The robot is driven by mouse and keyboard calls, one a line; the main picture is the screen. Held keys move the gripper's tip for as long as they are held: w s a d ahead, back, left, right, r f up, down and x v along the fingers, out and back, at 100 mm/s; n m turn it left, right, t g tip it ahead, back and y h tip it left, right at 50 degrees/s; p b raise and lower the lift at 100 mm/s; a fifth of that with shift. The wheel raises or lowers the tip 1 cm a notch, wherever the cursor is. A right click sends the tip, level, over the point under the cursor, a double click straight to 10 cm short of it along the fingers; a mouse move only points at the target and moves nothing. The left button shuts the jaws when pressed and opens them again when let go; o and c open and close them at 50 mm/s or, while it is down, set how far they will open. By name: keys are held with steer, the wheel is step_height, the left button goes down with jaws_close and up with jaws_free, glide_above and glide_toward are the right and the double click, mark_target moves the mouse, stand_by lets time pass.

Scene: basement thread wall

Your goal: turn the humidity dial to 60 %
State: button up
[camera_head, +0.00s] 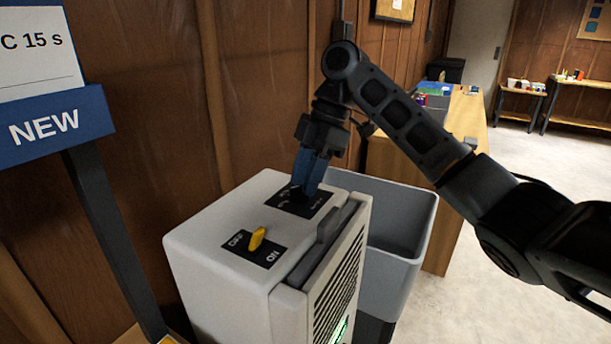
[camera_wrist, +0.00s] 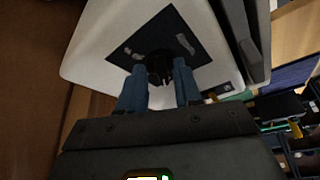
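The humidity dial (camera_wrist: 159,66) is a dark knob on a black plate with pale markings, set in the white top of the machine (camera_head: 205,230). In the head view the plate (camera_head: 318,204) shows at the back of the top, and the blue fingers largely hide the dial. My gripper (camera_head: 305,182) points down at it. In the wrist view my gripper (camera_wrist: 160,78) has one blue finger on each side of the dial, very close to it. I cannot tell whether the fingers touch it. The dial's setting is not readable.
A yellow switch (camera_head: 257,238) on an OFF/ON plate sits nearer on the same top. A raised grey handle (camera_head: 327,223) stands by the front grille. A grey bin (camera_head: 400,225) is beside the machine, a wooden wall behind. A NEW sign (camera_head: 45,125) stands left. Open floor lies right.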

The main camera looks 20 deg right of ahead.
steer(key=shift+o, duration=0.2)
steer(key=v, duration=0.7)
steer(key=shift+r, duration=0.3)
steer(key=shift+w+d, duration=0.1)
steer(key=shift+d, duration=0.05)
